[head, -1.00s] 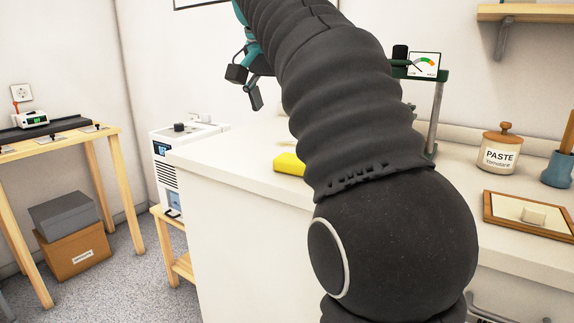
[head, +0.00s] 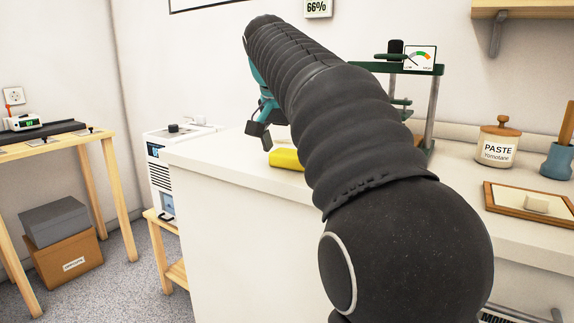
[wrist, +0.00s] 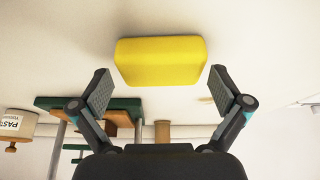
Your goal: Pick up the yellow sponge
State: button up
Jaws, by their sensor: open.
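The yellow sponge (head: 287,160) lies on the white counter, partly hidden behind my arm in the head view. In the wrist view the sponge (wrist: 161,61) is a rounded yellow block at the upper middle, ahead of the fingertips and roughly centred between them. My gripper (wrist: 161,88) is open and empty, with one finger on each side below the sponge. In the head view my gripper (head: 262,138) shows just left of and above the sponge. Contact between them does not show.
A green press with a dial (head: 420,58) stands behind my arm at the right. A paste jar (head: 498,145), a blue pot (head: 558,160) and a wooden tray (head: 492,198) stand further right. The white counter (head: 235,165) is clear left of the sponge.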

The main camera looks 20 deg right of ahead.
aim_at(292, 152)
jog(key=shift+w+d+f, duration=0.1)
jog(key=shift+d+f, duration=0.1)
jog(key=shift+f, duration=0.35)
jog(key=c, duration=0.6)
jog(key=shift+r, duration=0.15)
jog(key=shift+r, duration=0.55)
notch_tip(292, 152, up, 3)
jog(key=shift+f+p, duration=0.1)
jog(key=shift+p, duration=0.8)
jog(key=s+d+r+p, duration=0.1)
jog(key=s+d+r, duration=0.6)
jog(key=d, duration=0.2)
jog(key=shift+s+p, duration=0.25)
jog(key=shift+p, duration=0.15)
